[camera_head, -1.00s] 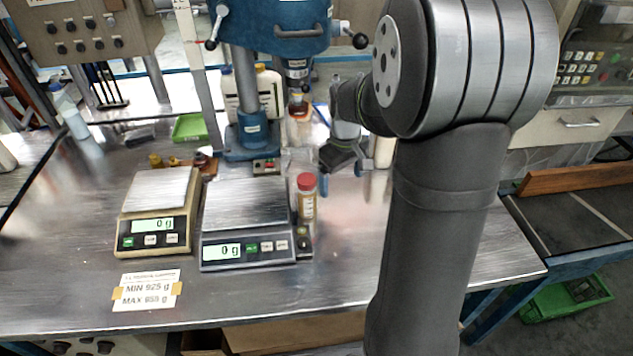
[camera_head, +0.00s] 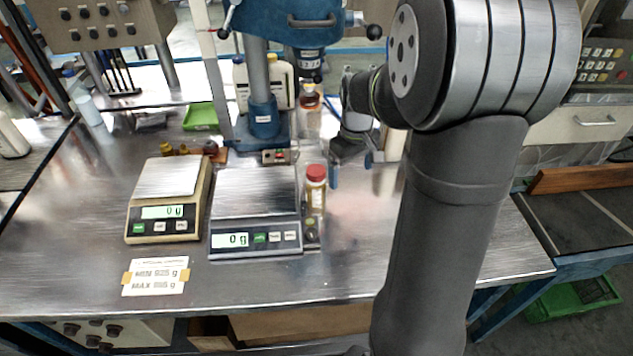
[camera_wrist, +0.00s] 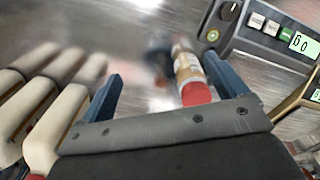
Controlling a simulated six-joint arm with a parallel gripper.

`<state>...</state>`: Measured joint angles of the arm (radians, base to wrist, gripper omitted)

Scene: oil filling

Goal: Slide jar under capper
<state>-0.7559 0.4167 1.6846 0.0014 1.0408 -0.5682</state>
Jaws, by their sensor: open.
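The capper (camera_head: 290,18) is a blue press on a column at the back of the bench. A second, amber jar with a red cap (camera_head: 316,192) stands upright at the right of the grey scale. My gripper (camera_head: 351,170) is open, its blue fingers pointing down to the right of the red-capped jar. In the wrist view my gripper (camera_wrist: 165,85) has its fingers spread, and a red-capped jar (camera_wrist: 190,72) shows near the right finger. I cannot tell whether they touch.
A grey scale (camera_head: 255,215) and a beige scale (camera_head: 168,195) stand left of the jar, both showing 0 g. Pale bottles (camera_wrist: 60,110) line the left of the wrist view. A green tray (camera_head: 201,116) lies behind. The front right bench is clear.

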